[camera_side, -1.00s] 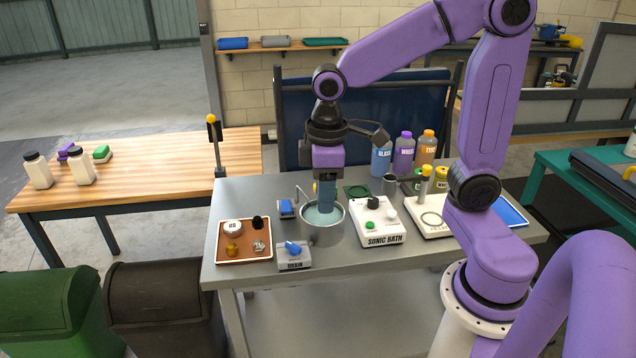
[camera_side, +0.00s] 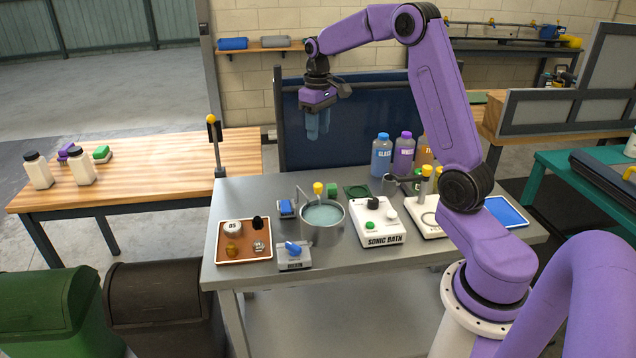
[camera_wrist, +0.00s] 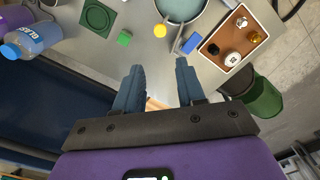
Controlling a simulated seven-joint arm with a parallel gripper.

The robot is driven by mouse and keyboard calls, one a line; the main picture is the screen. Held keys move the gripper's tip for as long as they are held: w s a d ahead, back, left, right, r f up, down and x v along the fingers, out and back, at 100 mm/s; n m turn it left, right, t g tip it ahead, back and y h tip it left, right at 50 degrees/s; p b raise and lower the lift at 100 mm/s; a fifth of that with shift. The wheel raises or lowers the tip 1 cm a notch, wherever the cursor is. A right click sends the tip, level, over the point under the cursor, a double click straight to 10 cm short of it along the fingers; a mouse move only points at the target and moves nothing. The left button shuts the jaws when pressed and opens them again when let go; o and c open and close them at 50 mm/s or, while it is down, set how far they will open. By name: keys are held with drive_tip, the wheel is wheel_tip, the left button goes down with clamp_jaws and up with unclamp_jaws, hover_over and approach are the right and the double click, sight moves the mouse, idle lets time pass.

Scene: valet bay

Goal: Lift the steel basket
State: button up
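A round steel vessel (camera_side: 322,232) with pale blue-green liquid stands on the grey metal bench, left of the sonic bath unit (camera_side: 378,228). It also shows at the top of the wrist view (camera_wrist: 181,20). No separate steel basket can be made out; I cannot tell whether one is under the liquid. My gripper (camera_side: 318,134) is high above the back of the bench, well clear of the vessel, fingers down. In the wrist view its blue fingers (camera_wrist: 158,84) are apart with nothing between them.
Bottles (camera_side: 381,157) stand at the back, near a dark blue panel (camera_side: 350,110).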

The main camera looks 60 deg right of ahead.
sight(318, 185)
wheel_tip(318, 185, down, 17)
drive_tip(key=shift+f, duration=0.1)
idle(0.5)
